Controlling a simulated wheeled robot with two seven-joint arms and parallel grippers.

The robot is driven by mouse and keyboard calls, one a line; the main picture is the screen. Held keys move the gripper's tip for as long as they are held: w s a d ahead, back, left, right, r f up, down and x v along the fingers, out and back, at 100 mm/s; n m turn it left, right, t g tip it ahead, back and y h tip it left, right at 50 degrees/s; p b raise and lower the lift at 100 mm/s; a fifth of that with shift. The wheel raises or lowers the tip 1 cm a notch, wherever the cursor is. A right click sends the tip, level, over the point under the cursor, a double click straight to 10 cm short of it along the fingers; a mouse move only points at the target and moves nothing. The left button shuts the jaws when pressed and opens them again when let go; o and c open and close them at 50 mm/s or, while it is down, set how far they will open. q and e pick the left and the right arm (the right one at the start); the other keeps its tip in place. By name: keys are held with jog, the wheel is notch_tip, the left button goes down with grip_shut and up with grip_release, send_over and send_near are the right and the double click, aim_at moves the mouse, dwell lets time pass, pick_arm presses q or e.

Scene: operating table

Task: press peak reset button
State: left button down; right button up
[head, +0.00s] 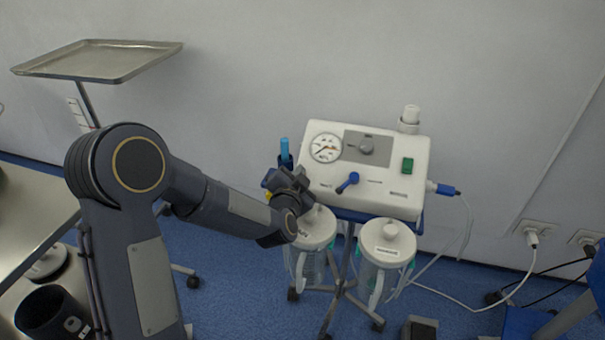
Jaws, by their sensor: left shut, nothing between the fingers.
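A white suction-type machine (330,190) stands on a wheeled stand near the wall. No button marked peak reset can be made out; the labels are too small to read. My left gripper (290,182) is shut and empty at the left edge of the machine, in front of it in the picture. Whether it touches the machine cannot be told. My right gripper is not in view.
Two lidded clear jars, one left (312,232) and one right (387,245), hang below the machine. A blue-topped item (285,149) stands beside its left edge. A metal tray (95,60) is at upper left. Cables run to wall sockets (537,232) at right.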

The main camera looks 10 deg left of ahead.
pick_arm(q)
jog(key=shift+f, duration=0.15)
jog(key=shift+w+f+b, duration=0.2)
jog(key=shift+b, duration=0.2)
jog(key=shift+w+d+f+b, duration=0.15)
jog(key=shift+f+b, duration=0.4)
jog(key=shift+f, duration=0.2)
dwell(0.9)
jog(key=shift+s+d+r+p, duration=0.2)
jog(key=shift+s+r+p, duration=0.2)
jog(key=shift+r, duration=0.25)
jog(key=shift+s+r, duration=0.15)
jog(key=shift+r, duration=0.25)
jog(key=r+p, duration=0.1)
jog(key=s+r+p, duration=0.1)
jog(key=s+r, duration=0.1)
jog(key=shift+s+a+r+p, duration=0.25)
jog(key=shift+r+p, duration=0.05)
jog(key=shift+p, duration=0.1)
